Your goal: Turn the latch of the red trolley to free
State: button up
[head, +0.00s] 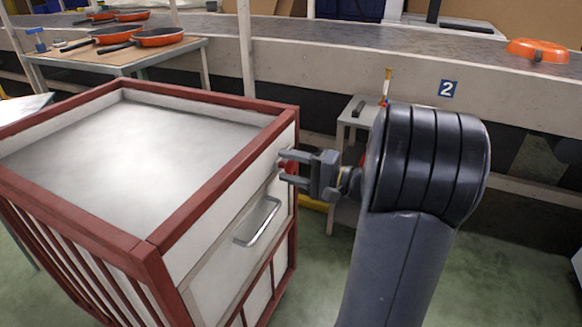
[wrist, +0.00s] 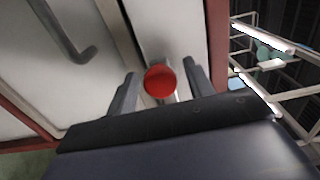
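The red trolley (head: 147,252) stands at the left of the head view, with a red frame, pale panels and a flat grey top. Its latch has a round red knob (wrist: 160,81), seen in the middle of the wrist view; in the head view the knob (head: 289,167) is partly hidden by my fingers. My gripper (head: 288,167) is at the trolley's side, near the upper corner. Its two fingers, also seen in the wrist view (wrist: 158,90), are apart, one on each side of the knob, with gaps showing. The latch's turn angle is hard to tell.
A metal handle (head: 258,222) sticks out below the latch. Green floor is open at the lower right.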

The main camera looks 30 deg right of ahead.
jog(key=p+v, duration=0.2)
jog(key=v, duration=0.9)
jog(key=shift+p, duration=0.4)
jog(key=shift+w, duration=0.1)
jog(key=b+x, duration=0.2)
jog(key=x, duration=0.8)
jog(key=shift+b, duration=0.4)
jog(key=shift+w+a, duration=0.25)
jog(key=shift+w+r, duration=0.1)
